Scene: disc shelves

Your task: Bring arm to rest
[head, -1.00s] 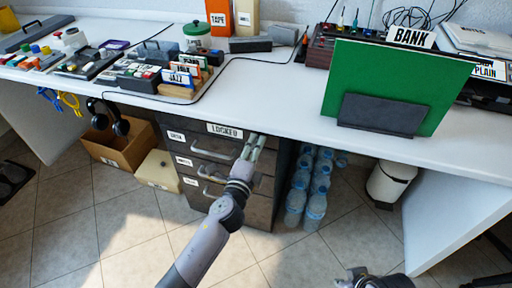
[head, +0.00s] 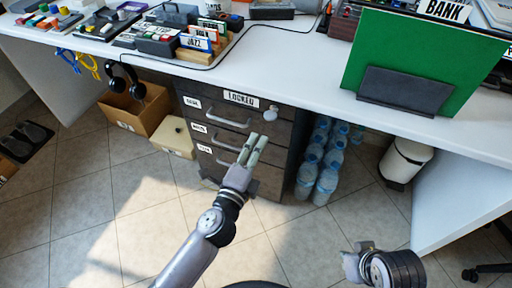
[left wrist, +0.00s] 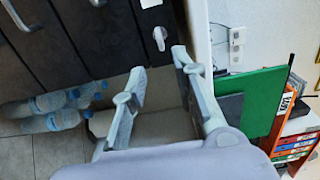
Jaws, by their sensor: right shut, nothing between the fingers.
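My left gripper (head: 252,150) is in front of the dark drawer cabinet (head: 232,106), below its top drawer in the head view. It holds nothing. In the left wrist view, the two fingers of my left gripper (left wrist: 158,61) stand apart with a clear gap. A silvery lock knob (head: 271,113) sits at the right of the top drawer, beside the LOCKED label (head: 241,99). It also shows in the left wrist view (left wrist: 159,38), beyond the fingertips. My right gripper (head: 350,266) is low at the bottom right, partly hidden by its wrist, shut and empty.
The white desk (head: 290,65) spans above the cabinet. Water bottles (head: 326,180) stand right of it. A white bin (head: 403,162) is further right, under the desk. Open tiled floor (head: 100,220) lies in front.

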